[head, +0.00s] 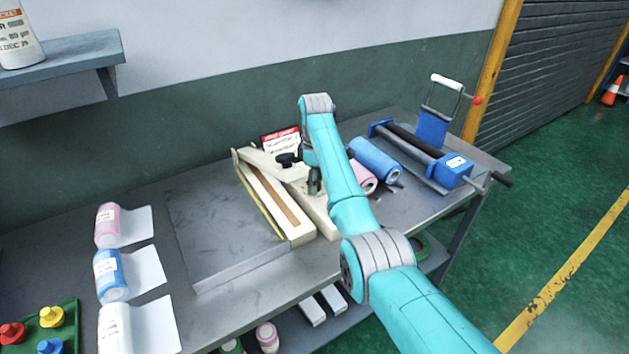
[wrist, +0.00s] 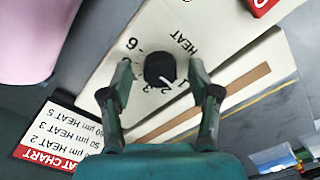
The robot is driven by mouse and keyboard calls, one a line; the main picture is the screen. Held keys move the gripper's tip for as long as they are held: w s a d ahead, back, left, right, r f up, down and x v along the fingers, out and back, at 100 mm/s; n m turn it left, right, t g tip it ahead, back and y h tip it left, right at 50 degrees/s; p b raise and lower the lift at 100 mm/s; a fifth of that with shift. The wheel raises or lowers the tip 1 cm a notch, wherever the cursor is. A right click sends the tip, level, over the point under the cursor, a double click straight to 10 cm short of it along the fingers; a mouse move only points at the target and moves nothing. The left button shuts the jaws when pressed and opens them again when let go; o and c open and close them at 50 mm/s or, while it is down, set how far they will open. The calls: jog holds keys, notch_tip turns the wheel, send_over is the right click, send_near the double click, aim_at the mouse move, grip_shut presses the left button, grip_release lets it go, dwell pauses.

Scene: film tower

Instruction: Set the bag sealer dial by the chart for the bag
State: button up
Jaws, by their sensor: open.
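The bag sealer (head: 263,199) is a long beige machine with a wooden strip, on the grey bench. Its black HEAT dial (wrist: 159,68) shows in the wrist view with printed numbers around it, 6 at upper left and 1 at lower right. The dial's white mark points to the low-number side, near 1; the exact setting is unclear. My gripper (wrist: 162,88) is open, its fingers apart on either side of the dial. The heat chart (wrist: 55,138) lies lower left, upside down, reading HEAT 2, HEAT 3 and HEAT 5 against µm values.
Pink (head: 108,224), blue (head: 111,273) and white (head: 115,327) rolls lie at the bench's left. A blue roll (head: 374,159) and a roller machine (head: 433,155) stand right of the sealer. A green tray (head: 64,318) with coloured knobs is at lower left.

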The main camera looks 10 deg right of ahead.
jog(key=c, duration=1.2)
jog(key=shift+o, duration=0.2)
jog(key=shift+m, duration=3.4)
jog(key=o, duration=1.2)
jog(key=shift+c, duration=0.2)
jog(key=shift+r, duration=0.1)
